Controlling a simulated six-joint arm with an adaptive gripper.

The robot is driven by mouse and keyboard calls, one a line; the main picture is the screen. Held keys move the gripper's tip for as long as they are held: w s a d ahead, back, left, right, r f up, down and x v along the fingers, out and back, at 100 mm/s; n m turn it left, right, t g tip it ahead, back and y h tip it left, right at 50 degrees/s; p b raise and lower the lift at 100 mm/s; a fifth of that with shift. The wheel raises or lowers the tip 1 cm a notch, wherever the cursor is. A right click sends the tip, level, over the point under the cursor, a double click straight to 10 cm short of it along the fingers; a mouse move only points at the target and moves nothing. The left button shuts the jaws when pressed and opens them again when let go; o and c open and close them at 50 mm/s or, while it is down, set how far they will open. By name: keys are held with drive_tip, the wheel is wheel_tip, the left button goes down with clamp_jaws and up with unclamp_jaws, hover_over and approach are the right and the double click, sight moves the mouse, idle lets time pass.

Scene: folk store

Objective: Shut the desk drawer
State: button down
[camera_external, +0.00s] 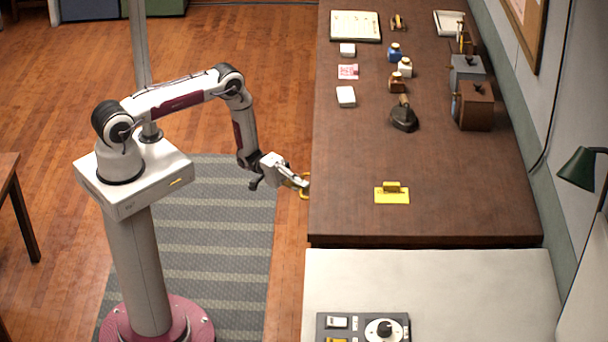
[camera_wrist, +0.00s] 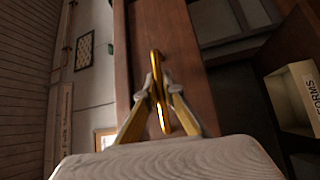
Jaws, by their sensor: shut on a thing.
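The dark brown desk (camera_external: 450,190) stands right of my arm. A brass-coloured handle (camera_external: 305,192) shows at its left edge, beside my gripper (camera_external: 297,182). In the wrist view, the long handle (camera_wrist: 155,62) runs along a reddish-brown drawer front (camera_wrist: 190,65). My gripper (camera_wrist: 159,92) is shut on this handle, with one finger on each side. The drawer's body is hidden, and I cannot tell how far it stands out from the desk.
A pale counter (camera_external: 440,290) adjoins the desk's near end.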

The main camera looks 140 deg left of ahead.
drive_tip(key=c, duration=2.4)
unclamp_jaws()
drive_tip(key=shift+w+a, duration=0.15)
drive_tip(key=shift+a, duration=0.1)
drive_tip(key=shift+c, duration=0.2)
drive_tip(key=s+f, duration=0.1)
drive_tip(key=s, duration=1.1)
drive_tip(key=shift+f, duration=0.3)
